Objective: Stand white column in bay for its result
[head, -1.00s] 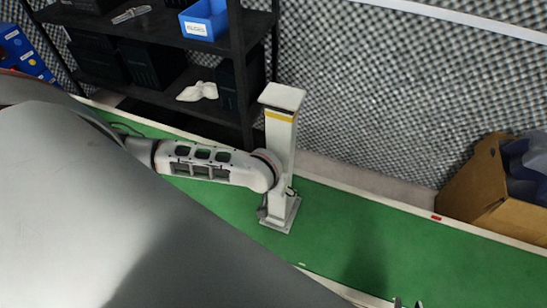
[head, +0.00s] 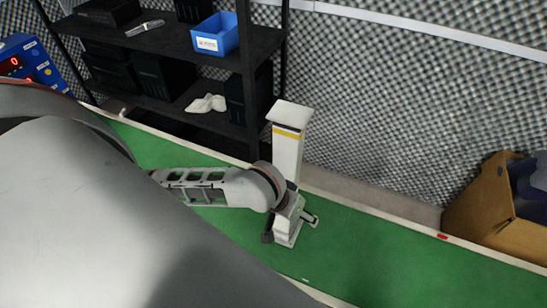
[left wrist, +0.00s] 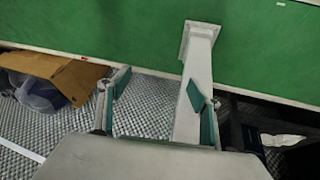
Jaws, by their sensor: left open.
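The white column (head: 287,155) stands upright on the green surface (head: 375,245), with a yellow and dark band below its flat cap. My left gripper (head: 291,229) is open at the column's lower part, with one finger showing on each side of it in the head view. In the left wrist view the column (left wrist: 197,65) with its square foot lies toward the right finger, which overlaps it. The gap between the left gripper's fingers (left wrist: 157,90) is otherwise empty. I cannot tell whether a finger touches the column. My right gripper is out of view. No bay can be made out.
A black shelf (head: 190,50) with a blue bin (head: 215,35) stands behind, left of the column. A blue unit with a red display (head: 28,62) is at far left. A cardboard box (head: 487,210) is at right. Green surface between column and box is clear.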

